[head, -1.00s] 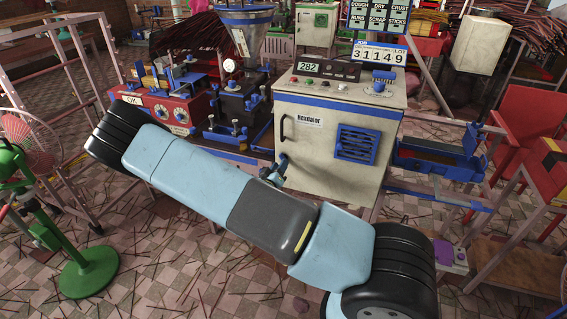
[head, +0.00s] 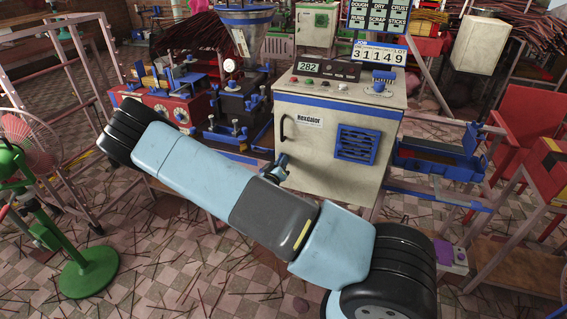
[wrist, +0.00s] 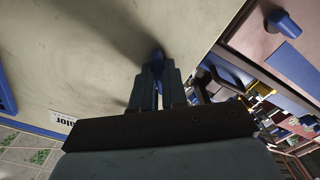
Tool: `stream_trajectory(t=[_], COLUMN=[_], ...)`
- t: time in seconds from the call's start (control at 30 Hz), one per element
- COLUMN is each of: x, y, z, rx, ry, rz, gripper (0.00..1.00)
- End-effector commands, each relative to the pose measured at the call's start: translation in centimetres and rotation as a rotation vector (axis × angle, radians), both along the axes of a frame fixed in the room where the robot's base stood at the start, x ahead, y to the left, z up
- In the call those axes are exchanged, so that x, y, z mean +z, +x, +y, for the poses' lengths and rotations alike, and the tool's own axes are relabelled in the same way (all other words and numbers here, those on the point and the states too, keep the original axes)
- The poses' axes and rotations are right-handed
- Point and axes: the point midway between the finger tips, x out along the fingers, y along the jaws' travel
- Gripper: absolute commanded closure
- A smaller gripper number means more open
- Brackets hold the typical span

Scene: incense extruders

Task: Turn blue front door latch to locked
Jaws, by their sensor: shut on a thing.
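The pale front door (head: 310,165) of the cabinet has a black handle, a nameplate and a blue vent. The blue latch (wrist: 157,56) is at the door's edge and shows in the wrist view between my fingertips. My gripper (wrist: 158,78) is shut on it, with the fingers pressed along its two sides. The latch lies roughly in line with the fingers; most of it is hidden by them, so I cannot tell its exact angle. In the head view my gripper (head: 280,168) is small and partly hidden behind my arm, at the door's lower left.
A red control box (head: 165,112) and a press with blue clamps (head: 235,105) stand left of the cabinet. A blue tray (head: 440,158) is to its right. A green fan (head: 30,190) stands at the far left. Sticks litter the tiled floor.

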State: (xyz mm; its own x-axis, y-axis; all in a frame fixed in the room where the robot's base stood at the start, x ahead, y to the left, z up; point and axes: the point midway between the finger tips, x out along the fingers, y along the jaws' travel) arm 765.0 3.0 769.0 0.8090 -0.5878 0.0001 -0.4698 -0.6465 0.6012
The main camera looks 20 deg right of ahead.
Motion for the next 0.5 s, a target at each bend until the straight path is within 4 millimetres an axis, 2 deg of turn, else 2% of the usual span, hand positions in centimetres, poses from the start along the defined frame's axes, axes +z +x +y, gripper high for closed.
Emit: stream_trajectory(t=[0.2, 0.23, 0.5], x=[0.0, 0.0, 0.0], y=[0.0, 0.0, 0.0], z=[0.1, -1.0, -0.1], rx=[0.001, -0.003, -0.001], ry=[0.000, -0.001, 0.030], rz=[0.000, 0.001, -0.022], gripper=[1.00, 1.00, 1.00])
